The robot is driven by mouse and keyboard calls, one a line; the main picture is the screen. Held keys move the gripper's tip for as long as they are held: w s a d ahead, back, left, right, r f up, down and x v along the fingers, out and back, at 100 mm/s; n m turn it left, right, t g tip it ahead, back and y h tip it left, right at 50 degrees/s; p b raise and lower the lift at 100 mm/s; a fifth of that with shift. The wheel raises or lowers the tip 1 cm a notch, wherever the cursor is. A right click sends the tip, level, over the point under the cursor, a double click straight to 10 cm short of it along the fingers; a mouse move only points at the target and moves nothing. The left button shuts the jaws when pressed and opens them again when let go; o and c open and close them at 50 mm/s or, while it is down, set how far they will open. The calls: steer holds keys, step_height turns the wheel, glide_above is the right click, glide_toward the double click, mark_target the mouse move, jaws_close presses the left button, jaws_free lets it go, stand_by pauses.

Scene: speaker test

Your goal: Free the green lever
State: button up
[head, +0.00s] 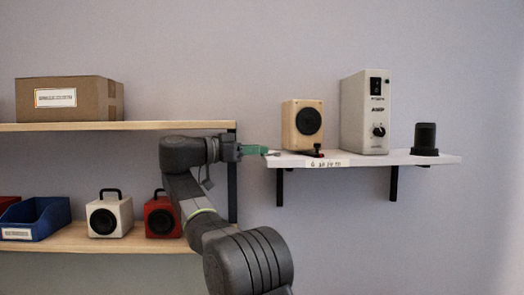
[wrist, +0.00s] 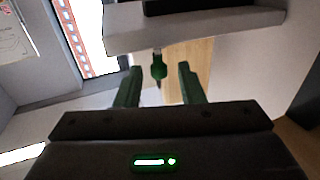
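A small green piece, which looks like the green lever (wrist: 158,66), shows in the wrist view just below the edge of a white board. It has a thin dark tip pointing down. My gripper (wrist: 160,70) is open, with one green finger on each side of this piece and a gap to both. In the head view my gripper (head: 262,150) is at the left end of the white wall shelf (head: 440,159). I cannot make out the green lever there. A small red and black part (head: 318,151) sits at the shelf's front edge, below the wooden speaker (head: 303,126).
A tall white amplifier box (head: 365,112) and a black cylinder (head: 425,138) stand on the wall shelf. At left, a wooden rack holds a cardboard box (head: 68,99), a blue bin (head: 36,219), a white speaker (head: 110,215) and a red speaker (head: 161,216). The wall right of the shelf is clear.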

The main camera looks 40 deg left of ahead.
steer(key=p+v, duration=0.1)
steer(key=v, duration=1)
steer(key=shift+s, duration=0.2)
steer(key=shift+a, duration=0.1)
steer(key=x, duration=1.4)
steer(key=shift+b, duration=0.3)
steer(key=shift+s, duration=0.1)
